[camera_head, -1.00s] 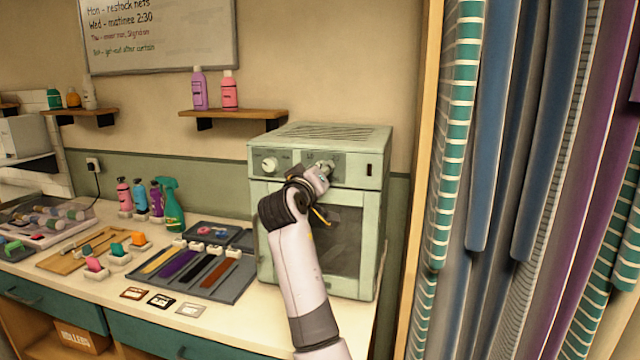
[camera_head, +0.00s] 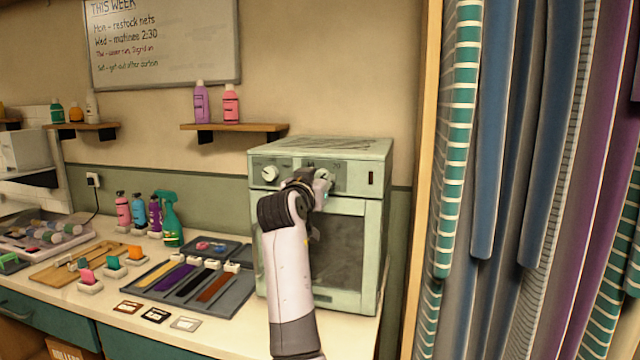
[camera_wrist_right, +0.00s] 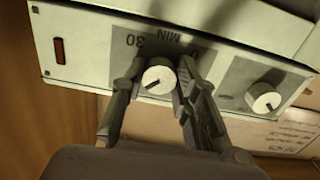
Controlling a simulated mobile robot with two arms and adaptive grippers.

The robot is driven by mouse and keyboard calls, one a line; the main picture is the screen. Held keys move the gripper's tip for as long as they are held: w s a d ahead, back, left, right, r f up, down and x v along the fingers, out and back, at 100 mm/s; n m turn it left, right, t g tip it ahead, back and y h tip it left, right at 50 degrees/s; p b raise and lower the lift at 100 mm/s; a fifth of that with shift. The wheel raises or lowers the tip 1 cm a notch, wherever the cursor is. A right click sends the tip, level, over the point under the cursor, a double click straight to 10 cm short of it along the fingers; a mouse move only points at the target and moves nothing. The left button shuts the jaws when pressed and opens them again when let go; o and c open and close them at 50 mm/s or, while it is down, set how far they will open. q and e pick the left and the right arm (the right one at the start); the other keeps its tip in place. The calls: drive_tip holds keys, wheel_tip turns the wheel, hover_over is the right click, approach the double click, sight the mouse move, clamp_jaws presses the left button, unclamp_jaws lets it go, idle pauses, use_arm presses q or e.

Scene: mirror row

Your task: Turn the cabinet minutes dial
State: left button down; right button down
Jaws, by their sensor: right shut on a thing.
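The cabinet (camera_head: 365,225) is a pale green box with a dark window in its door, standing on the counter. Its minutes dial is a round pale knob with a dark pointer line. In the right wrist view the dial (camera_wrist_right: 160,79) sits between the fingers beside the printed "MIN" and "30". The pointer line slants toward the picture's lower left. My right gripper (camera_head: 322,178) is shut on the dial and hides most of it in the head view. A second pale knob (camera_head: 270,173) is on the panel to its left. My left gripper is out of view.
Trays with coloured strips (camera_head: 190,283), bottles and a green spray bottle (camera_head: 168,220) stand on the counter left of the cabinet. A shelf (camera_head: 235,127) with two bottles hangs above. Hanging fabrics (camera_head: 490,150) fill the right side.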

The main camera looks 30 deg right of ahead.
drive_tip(key=shift+f, duration=0.3)
drive_tip(key=c, duration=1.7)
unclamp_jaws()
drive_tip(key=o, duration=0.5)
drive_tip(key=shift+r, duration=0.2)
drive_tip(key=shift+c, duration=0.2)
drive_tip(key=v, duration=1.2)
